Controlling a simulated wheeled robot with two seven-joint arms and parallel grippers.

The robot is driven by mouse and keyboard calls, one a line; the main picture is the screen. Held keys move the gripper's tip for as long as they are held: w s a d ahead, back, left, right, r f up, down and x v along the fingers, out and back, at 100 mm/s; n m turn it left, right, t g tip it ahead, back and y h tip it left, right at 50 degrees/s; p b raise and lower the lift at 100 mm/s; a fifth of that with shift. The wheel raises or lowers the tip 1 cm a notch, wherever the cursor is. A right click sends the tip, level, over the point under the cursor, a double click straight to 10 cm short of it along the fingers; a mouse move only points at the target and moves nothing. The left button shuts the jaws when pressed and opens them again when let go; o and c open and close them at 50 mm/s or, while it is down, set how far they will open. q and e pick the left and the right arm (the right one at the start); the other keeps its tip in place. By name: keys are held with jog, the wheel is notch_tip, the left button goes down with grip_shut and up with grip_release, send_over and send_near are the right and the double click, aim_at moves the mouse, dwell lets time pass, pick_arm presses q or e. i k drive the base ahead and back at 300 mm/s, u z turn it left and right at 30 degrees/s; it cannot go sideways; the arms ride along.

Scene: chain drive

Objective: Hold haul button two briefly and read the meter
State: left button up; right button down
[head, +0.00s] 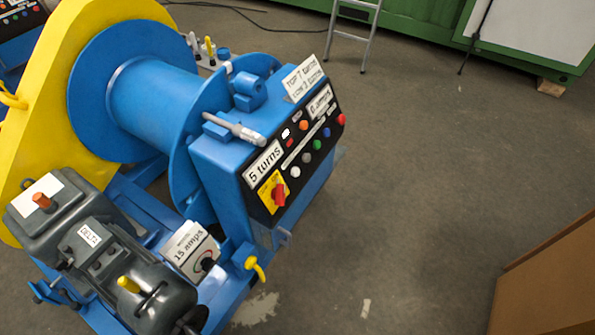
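A black control panel (296,150) is on the sloped face of a blue box beside a blue winch drum (150,95). It carries a row of round buttons: white (295,172), black (306,158), green (317,145), blue (326,132) and red (340,119). Their labels are too small to read, so I cannot tell which is haul button two. A red rotary switch (278,193) sits on a yellow plate. A "5 turns" display (263,164) and another display (320,101), apparently reading amps, are on the panel. A "15 amps" card (190,250) stands lower down. Neither gripper is in view.
A grey motor marked "DELTA" (89,235) and a yellow hook-shaped handle (256,268) are at the lower left. A grey pen-like tool (235,130) lies on the box. A brown box (550,280) is at the lower right. The floor right of the panel is clear.

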aim_at(295, 172)
jog(key=k, duration=0.5)
jog(key=z, duration=0.85)
jog(key=i, duration=0.75)
jog(key=u, duration=1.5)
